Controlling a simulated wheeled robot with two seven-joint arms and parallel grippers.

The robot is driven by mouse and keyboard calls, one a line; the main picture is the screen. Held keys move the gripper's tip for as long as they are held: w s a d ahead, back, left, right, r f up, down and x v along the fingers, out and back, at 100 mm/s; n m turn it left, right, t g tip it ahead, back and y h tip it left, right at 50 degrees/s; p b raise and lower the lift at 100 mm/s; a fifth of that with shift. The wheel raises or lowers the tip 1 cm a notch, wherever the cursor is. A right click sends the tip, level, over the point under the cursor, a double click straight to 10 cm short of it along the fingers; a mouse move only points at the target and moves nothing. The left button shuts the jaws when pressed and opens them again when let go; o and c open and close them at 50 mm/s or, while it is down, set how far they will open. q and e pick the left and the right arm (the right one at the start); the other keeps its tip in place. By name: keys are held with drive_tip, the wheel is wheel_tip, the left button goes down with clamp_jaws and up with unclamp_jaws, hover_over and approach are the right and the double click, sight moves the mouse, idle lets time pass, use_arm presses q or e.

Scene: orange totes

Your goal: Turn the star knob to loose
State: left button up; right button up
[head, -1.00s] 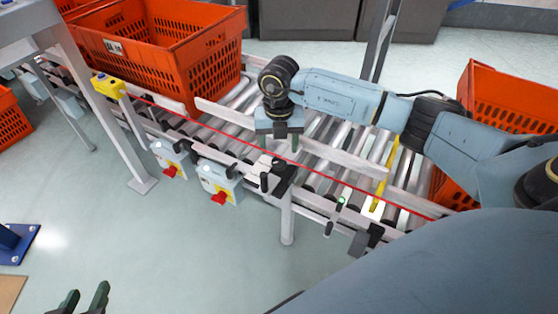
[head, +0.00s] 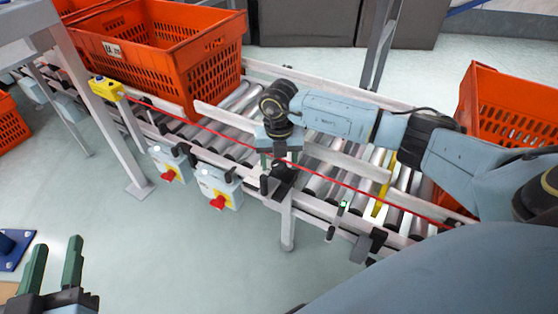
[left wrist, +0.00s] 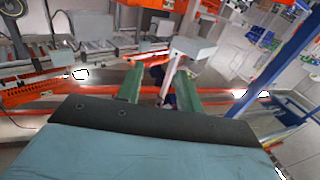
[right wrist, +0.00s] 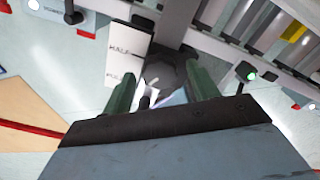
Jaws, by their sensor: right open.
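The dark star knob (right wrist: 168,72) is in the right wrist view, between the fingertips of my right gripper (right wrist: 163,80). A white plate (right wrist: 128,45) beside it reads "HALF", with a second word partly hidden by a finger. In the head view the black knob assembly (head: 285,171) is on the conveyor's near rail, and my right gripper (head: 277,162) points down at it, open, fingers on either side. I cannot tell whether they touch the knob. My left gripper (head: 57,262) is open and empty at the lower left, away from the conveyor.
The roller conveyor (head: 330,160) runs across the view, with orange totes (head: 160,60) at its left and another (head: 505,110) at right. Two boxes with red switches (head: 217,190) hang from the near rail. A yellow device (head: 106,88) stands further left.

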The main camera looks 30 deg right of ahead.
drive_tip(key=c, duration=1)
